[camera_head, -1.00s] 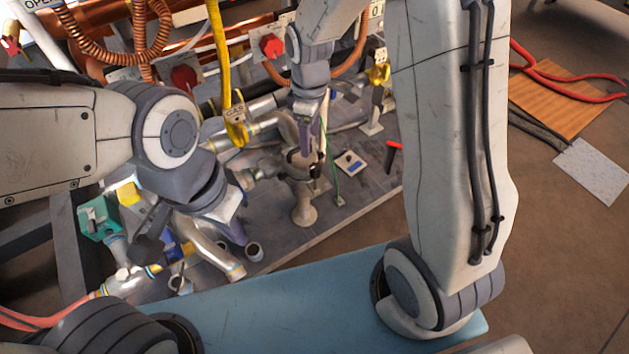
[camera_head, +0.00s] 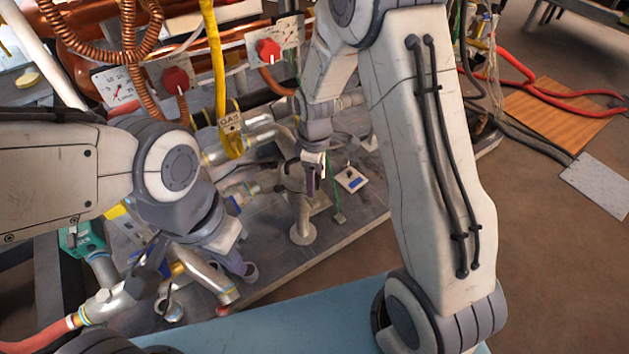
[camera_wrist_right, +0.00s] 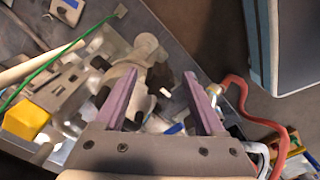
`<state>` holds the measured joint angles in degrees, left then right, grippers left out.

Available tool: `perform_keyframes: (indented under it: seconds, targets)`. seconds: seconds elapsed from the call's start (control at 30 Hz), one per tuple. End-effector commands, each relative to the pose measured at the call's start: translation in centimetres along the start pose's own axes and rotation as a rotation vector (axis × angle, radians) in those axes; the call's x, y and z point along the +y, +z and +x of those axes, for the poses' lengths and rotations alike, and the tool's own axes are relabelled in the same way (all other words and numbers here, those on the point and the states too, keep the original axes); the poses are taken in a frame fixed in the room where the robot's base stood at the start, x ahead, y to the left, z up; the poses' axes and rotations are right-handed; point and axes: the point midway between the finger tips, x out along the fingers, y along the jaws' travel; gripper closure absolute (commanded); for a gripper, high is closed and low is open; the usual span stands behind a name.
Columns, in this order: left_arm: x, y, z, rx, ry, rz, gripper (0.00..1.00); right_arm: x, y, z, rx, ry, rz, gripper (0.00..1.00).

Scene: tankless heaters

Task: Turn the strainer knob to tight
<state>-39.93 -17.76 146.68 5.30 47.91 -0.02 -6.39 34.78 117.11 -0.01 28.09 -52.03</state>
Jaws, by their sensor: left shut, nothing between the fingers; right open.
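An upright grey pipe stand with a fitting (camera_head: 301,205) rises from the dark plate, near the middle of the head view. My right gripper (camera_head: 314,178) is at its upper part, pointing down. In the right wrist view its two purple fingers (camera_wrist_right: 159,74) are apart, with a beige pipe fitting (camera_wrist_right: 119,92) beyond and partly between them. I cannot tell whether they touch it. I cannot clearly pick out the strainer knob or its setting. My left gripper (camera_head: 241,267) is shut and empty, low over the plate, left of the stand and partly hidden by its wrist.
Red knobs (camera_head: 268,50) on white plates and a yellow GAS pipe (camera_head: 217,75) stand behind. A teal valve (camera_head: 80,239) and red hose (camera_head: 45,336) lie at left. A small white plate with a blue mark (camera_head: 351,180) lies right of the stand.

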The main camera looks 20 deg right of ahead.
Motion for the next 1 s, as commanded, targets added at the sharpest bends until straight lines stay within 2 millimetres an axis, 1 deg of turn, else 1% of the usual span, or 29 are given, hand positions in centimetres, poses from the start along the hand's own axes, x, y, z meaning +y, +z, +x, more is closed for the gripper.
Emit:
perform_keyframes:
  seconds: [0.27,0.37,0.4,0.47,0.77,1.0]
  targets:
    - [0.0,0.0,0.0,0.0,0.0,0.0,1.0,0.0,0.0,0.1,0.0,0.0,0.0,0.29]
    - [0.0,0.0,0.0,0.0,0.0,0.0,1.0,0.0,0.0,0.1,0.0,0.0,0.0,0.63]
    - [0.0,0.0,0.0,0.0,0.0,0.0,1.0,0.0,0.0,0.1,0.0,0.0,0.0,0.78]
    - [0.0,0.0,0.0,0.0,0.0,0.0,1.0,0.0,0.0,0.1,0.0,0.0,0.0,1.0]
    - [0.0,0.0,-0.4,0.0,0.0,0.0,1.0,-0.1,0.0,0.0,-0.001,-0.002,0.023,1.0]
    - [0.1,-0.1,-2.0,0.0,0.0,0.0,1.0,-0.1,0.0,-0.2,-0.002,-0.003,0.14,1.0]
